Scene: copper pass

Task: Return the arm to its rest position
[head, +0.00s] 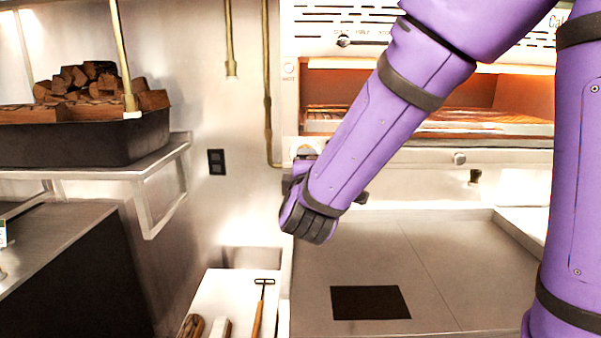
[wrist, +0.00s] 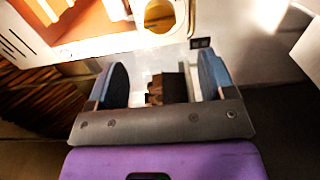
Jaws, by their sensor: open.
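My arm is purple with dark bands and reaches down from the upper right in the head view. Its wrist is in front of the steel wall, just above the counter's back left corner. My gripper (wrist: 163,82) shows in the wrist view with its two blue-grey fingers wide apart. A dark brown shape shows between the fingers, but nothing is seen touching them. In the head view the fingertips are hidden behind the wrist.
A glowing oven (head: 490,95) is behind the arm. A dark square (head: 370,302) lies on the steel counter (head: 445,270), otherwise clear. A black tub (head: 80,140) of firewood (head: 90,85) stands on a left shelf (head: 150,165). A long-handled tool (head: 258,310) lies at the lower middle.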

